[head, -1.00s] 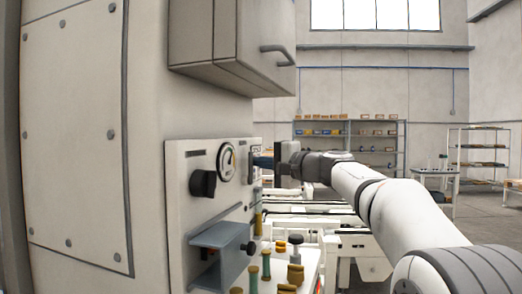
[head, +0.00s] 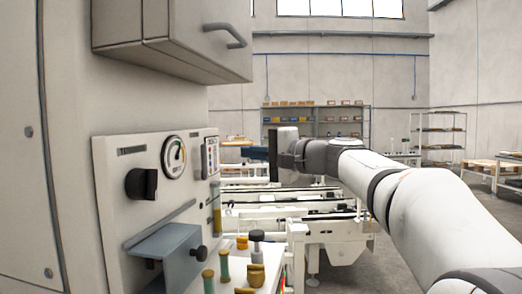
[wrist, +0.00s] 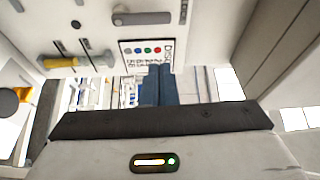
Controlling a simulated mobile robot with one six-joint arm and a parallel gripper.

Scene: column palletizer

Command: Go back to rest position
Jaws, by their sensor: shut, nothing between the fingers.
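My gripper (head: 250,153) is at the end of my arm, in front of the right edge of the control panel (head: 115,200) in the head view. Its blue fingers point left towards the panel's side. In the wrist view the gripper (wrist: 159,72) shows its two blue fingers side by side, closed together with nothing between them. Behind the fingertips is a small label with coloured dots (wrist: 143,50). I cannot tell the exact distance from fingertips to panel.
The panel carries a black knob (head: 141,184), a gauge (head: 174,152) and a grey-blue bracket (head: 165,245). Several pegs stand on the ledge below (head: 225,268). A cabinet with a handle (head: 170,35) overhangs. White conveyor frames (head: 325,228) and shelving (head: 315,118) stand beyond.

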